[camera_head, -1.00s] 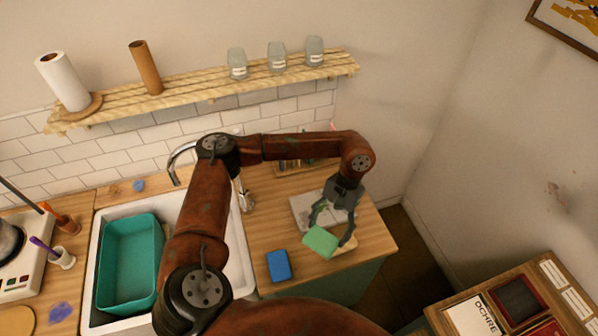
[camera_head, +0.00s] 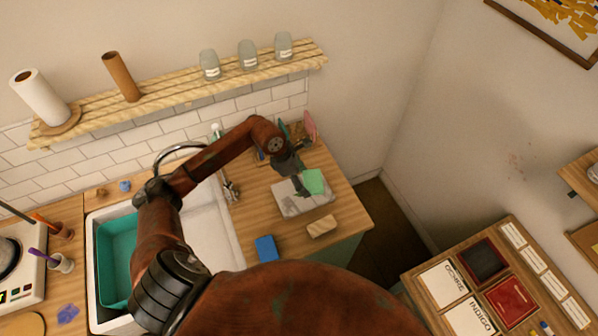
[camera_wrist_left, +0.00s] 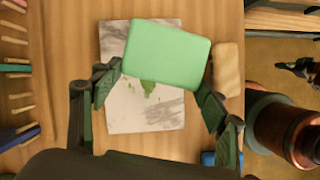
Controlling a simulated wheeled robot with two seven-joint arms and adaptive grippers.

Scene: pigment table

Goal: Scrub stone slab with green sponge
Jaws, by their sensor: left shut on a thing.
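The stone slab (camera_head: 290,207) is pale grey with darker veins and lies flat on the wooden counter. In the left wrist view the slab (camera_wrist_left: 150,118) has green smears near its middle. My left gripper (camera_head: 305,180) is shut on the green sponge (camera_head: 314,181), a light green block. In the left wrist view the sponge (camera_wrist_left: 165,55) sits between the two fingers and covers part of the slab. The sponge is over the slab's back right part; I cannot tell whether it touches.
A blue block (camera_head: 267,248) and a beige block (camera_head: 322,227) lie in front of the slab. A rack with coloured items (camera_head: 308,128) stands behind it. The sink with a teal tub (camera_head: 115,260) and a faucet (camera_head: 231,189) are to the left.

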